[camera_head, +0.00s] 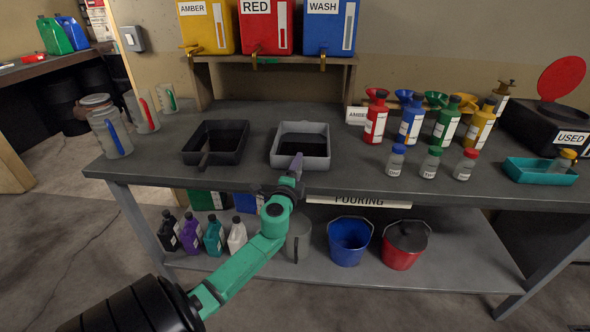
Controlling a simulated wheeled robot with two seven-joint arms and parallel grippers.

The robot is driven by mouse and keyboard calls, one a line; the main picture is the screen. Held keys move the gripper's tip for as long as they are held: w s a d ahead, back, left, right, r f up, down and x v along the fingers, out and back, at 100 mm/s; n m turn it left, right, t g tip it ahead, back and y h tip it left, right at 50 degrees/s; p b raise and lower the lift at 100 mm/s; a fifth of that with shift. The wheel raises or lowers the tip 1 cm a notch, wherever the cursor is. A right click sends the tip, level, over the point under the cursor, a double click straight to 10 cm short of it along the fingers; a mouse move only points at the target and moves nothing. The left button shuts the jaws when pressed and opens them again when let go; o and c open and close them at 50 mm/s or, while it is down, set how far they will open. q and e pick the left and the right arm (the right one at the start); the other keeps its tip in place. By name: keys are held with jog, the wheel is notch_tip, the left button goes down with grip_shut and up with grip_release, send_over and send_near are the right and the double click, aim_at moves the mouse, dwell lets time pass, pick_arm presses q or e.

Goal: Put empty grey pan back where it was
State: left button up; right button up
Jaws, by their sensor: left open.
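The grey pan (315,163) stands on the workbench (250,177), near its front edge and below the drum shelf. Its inside looks dark, and I cannot tell from here whether anything is in it. A black pan (190,157) stands to its left, with a gap between them. My left gripper (296,163) is open at the front wall of the grey pan and overlaps it in the picture. Whether it touches the wall is unclear. My right gripper is not in view.
Amber, red and wash drums (265,25) stand on the shelf behind. Clear jugs (110,135) are at the left. Several bottles (410,125) and a teal tray (525,172) are at the right. Buckets (348,243) stand below.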

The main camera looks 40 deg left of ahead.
pick_arm(q)
jog(key=b+v, duration=0.1)
jog(key=v, duration=1.1)
jog(key=shift+b, duration=0.3)
